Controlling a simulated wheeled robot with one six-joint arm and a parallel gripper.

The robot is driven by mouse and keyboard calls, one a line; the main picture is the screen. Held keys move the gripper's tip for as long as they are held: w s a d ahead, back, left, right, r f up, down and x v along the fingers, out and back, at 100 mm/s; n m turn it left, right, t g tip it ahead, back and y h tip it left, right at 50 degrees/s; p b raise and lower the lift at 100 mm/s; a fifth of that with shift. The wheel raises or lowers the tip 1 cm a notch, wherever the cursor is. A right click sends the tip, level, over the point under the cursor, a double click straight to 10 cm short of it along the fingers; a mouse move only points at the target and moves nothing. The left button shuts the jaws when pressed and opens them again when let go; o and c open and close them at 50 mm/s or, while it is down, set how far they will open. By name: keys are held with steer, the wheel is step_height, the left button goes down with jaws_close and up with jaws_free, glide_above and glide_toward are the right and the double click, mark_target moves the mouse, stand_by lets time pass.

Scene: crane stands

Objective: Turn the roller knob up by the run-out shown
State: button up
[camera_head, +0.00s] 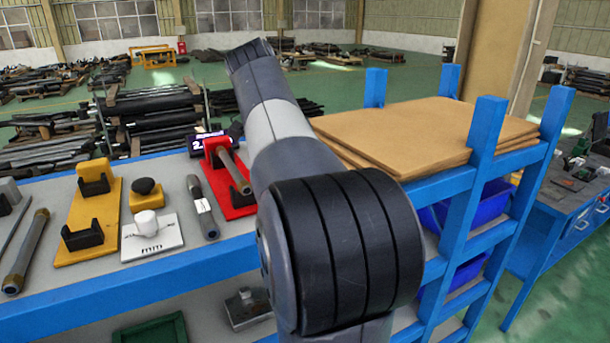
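A white round knob (147,222) stands on a white plate (168,240) with dark marks along its front edge, on the bench at the left; I cannot tell for sure that it is the roller knob. A black rounded knob (145,186) sits on a small yellow block behind it. A small dark display (205,141) stands behind the red stand; its reading seems to begin with a 2, and the rest is hidden or too small. My arm crosses the middle of the view and hides part of the bench. My gripper cannot be made out.
A red stand (243,207) bears a metal bar (233,170). A grey tube (202,207) with a white tag lies left of it. A yellow base (78,252) carries two black supports. A blue rack (485,135) with brown boards (425,128) stands right of my arm.

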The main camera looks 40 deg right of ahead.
stand_by(0.4)
steer(key=o, duration=1)
steer(key=shift+c, duration=0.2)
